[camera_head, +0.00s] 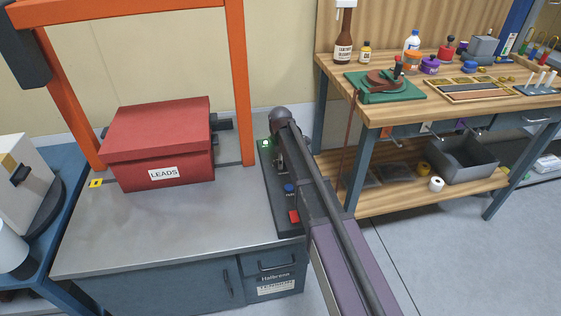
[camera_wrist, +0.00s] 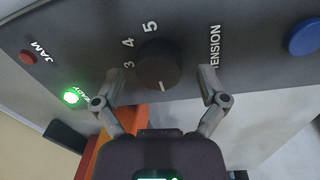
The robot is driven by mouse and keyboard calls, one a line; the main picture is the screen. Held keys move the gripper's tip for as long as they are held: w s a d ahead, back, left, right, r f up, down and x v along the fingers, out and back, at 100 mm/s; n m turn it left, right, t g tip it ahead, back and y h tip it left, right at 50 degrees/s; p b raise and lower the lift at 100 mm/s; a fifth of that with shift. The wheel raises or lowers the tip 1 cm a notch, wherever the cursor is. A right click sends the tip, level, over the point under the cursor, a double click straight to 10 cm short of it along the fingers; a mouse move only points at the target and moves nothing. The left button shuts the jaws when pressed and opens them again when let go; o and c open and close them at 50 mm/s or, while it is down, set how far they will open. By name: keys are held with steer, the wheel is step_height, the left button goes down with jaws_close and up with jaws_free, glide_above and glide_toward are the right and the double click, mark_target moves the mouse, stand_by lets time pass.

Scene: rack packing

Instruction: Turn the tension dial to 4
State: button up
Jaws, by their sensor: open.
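The tension dial (camera_wrist: 160,65) is a round dark knob on a dark grey panel in the wrist view. The numbers 3, 4 and 5 show along its left and upper edge, with the word TENSION at its right. A small pale mark shows on the knob's lower part; I cannot tell which number it points to. My gripper (camera_wrist: 158,84) is open, with one finger on each side of the dial. Gaps show between fingers and knob, and I see no clear contact. In the head view my arm covers the dial and part of the panel (camera_head: 268,184).
In the wrist view a green READY lamp (camera_wrist: 71,97) is lit, a red JAM lamp (camera_wrist: 27,57) is dull, and a blue button (camera_wrist: 304,37) is at right. In the head view a red LEADS box (camera_head: 135,170) and an orange frame (camera_head: 236,90) stand left of the panel.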

steer(key=shift+c, duration=0.2)
steer(key=c, duration=1.1)
steer(key=shift+m, duration=0.3)
steer(key=m, duration=1.2)
steer(key=shift+w+d+h, duration=0.1)
steer(key=shift+h, duration=0.3)
steer(key=m+g, duration=0.1)
steer(key=m, duration=0.6)
steer(key=shift+m, duration=0.3)
steer(key=m, duration=0.6)
steer(key=shift+d+m, duration=0.1)
steer(key=shift+m, duration=0.2)
